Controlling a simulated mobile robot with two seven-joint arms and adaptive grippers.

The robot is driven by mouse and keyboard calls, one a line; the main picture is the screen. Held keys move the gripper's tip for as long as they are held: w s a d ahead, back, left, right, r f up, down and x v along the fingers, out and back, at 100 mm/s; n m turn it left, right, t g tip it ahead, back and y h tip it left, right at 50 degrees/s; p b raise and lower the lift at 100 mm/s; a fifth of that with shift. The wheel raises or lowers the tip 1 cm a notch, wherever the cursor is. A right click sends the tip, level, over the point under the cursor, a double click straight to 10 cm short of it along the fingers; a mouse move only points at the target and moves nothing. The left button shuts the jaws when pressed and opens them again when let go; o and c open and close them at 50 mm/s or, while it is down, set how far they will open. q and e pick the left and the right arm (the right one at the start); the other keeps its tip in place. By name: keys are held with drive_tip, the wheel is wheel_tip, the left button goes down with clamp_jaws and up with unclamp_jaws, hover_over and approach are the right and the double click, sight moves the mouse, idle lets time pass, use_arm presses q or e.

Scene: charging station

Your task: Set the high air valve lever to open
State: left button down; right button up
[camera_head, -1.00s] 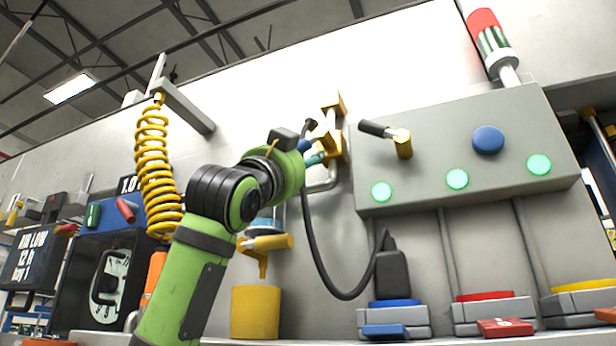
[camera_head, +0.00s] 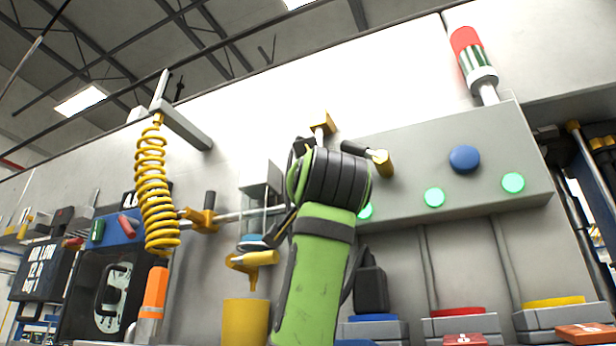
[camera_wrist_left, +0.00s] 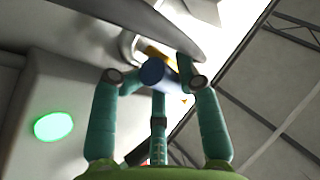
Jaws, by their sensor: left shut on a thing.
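The high air valve (camera_head: 322,124) is a yellow fitting high on the wall, left of the grey control box. Its lower part and lever are hidden behind my left arm in the head view. In the left wrist view, my left gripper (camera_wrist_left: 157,80) has its teal fingers closed around the dark blue end of the valve lever (camera_wrist_left: 152,72). A yellow part of the valve shows just behind it. I cannot read the lever's exact angle. My right gripper is not in view.
The control box (camera_head: 450,165) has green lights, a blue button and a black-handled lever (camera_head: 368,154). Another yellow valve (camera_head: 205,216) sits on a pipe at left. A coiled yellow hose (camera_head: 152,185) hangs further left. A black plug (camera_head: 371,290) stands below the box.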

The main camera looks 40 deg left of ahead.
use_arm(q)
drive_tip(key=shift+d+r+n+g+p, duration=0.15)
drive_tip(key=shift+n+g+p, duration=0.25)
drive_tip(key=shift+n+g, duration=0.3)
drive_tip(key=shift+f+n+g, duration=0.2)
drive_tip(key=shift+n+g, duration=0.1)
drive_tip(key=shift+n, duration=0.3)
drive_tip(key=shift+y, duration=0.3)
drive_tip(key=c, duration=0.9)
unclamp_jaws()
drive_tip(key=shift+d, duration=0.1)
drive_tip(key=v, duration=1.2)
drive_tip(key=shift+s+d+r+p, duration=0.15)
drive_tip(key=shift+s+d+p, duration=0.05)
drive_tip(key=shift+s+p, duration=0.1)
